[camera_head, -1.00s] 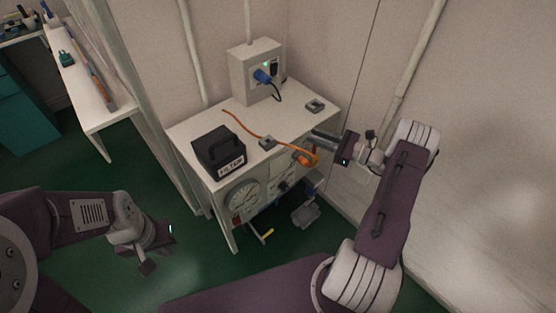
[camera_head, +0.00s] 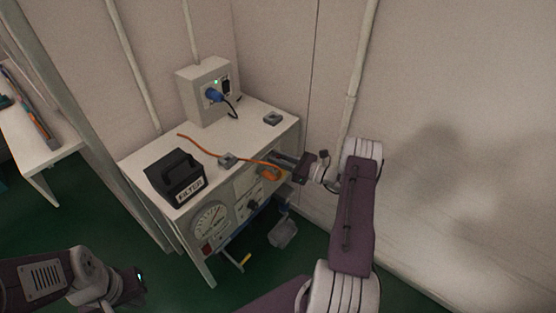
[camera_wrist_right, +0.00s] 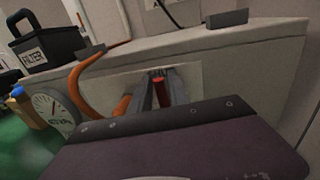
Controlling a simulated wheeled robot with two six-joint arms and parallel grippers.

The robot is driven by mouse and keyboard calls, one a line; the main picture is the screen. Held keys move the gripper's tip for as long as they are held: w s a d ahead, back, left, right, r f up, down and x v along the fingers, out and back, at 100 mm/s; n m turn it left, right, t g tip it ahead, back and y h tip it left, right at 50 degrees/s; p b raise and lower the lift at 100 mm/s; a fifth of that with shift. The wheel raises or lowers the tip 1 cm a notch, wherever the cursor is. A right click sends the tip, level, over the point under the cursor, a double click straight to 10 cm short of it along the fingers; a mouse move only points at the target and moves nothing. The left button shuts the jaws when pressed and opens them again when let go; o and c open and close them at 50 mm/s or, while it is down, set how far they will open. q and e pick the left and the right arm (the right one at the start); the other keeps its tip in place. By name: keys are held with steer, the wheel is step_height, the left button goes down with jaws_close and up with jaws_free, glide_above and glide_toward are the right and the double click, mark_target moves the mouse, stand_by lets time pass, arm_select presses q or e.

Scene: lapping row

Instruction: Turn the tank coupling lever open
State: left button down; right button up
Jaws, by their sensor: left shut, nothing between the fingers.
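My right gripper (camera_head: 282,160) is at the front face of the white bench, beside the end of the orange hose (camera_head: 215,154). In the right wrist view, a red cylindrical piece (camera_wrist_right: 161,92) lies between its two fingers (camera_wrist_right: 164,88). I cannot tell if the fingers press on it, or if it is the coupling lever. The coupling itself is largely hidden by the fingers. A yellow-tipped bar (camera_head: 245,260) shows low under the bench. My left gripper (camera_head: 138,287) is shut and empty, low at the left, away from the bench.
A black filter box (camera_head: 170,170) and small grey blocks (camera_head: 273,118) are on the bench top (camera_head: 150,150). A grey box with a blue plug (camera_head: 207,90) stands at the back. A round gauge (camera_head: 210,222) is on the front. A wall closes the right side.

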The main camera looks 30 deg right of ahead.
jaws_close()
steer(key=shift+m, duration=0.3)
steer(key=w+d+f+m+t+h+b, duration=0.1)
steer(key=d+f+m+t, duration=0.1)
steer(key=m, duration=0.8)
steer(key=w+d+f+m+t+h+b, duration=0.1)
steer(key=d+f+m+b, duration=0.1)
steer(key=m, duration=0.7)
steer(key=shift+d+f+m+t+b, duration=0.2)
steer(key=shift+f+m+t+b, duration=0.1)
steer(key=shift+f+m+t, duration=0.1)
steer(key=shift+s, duration=0.1)
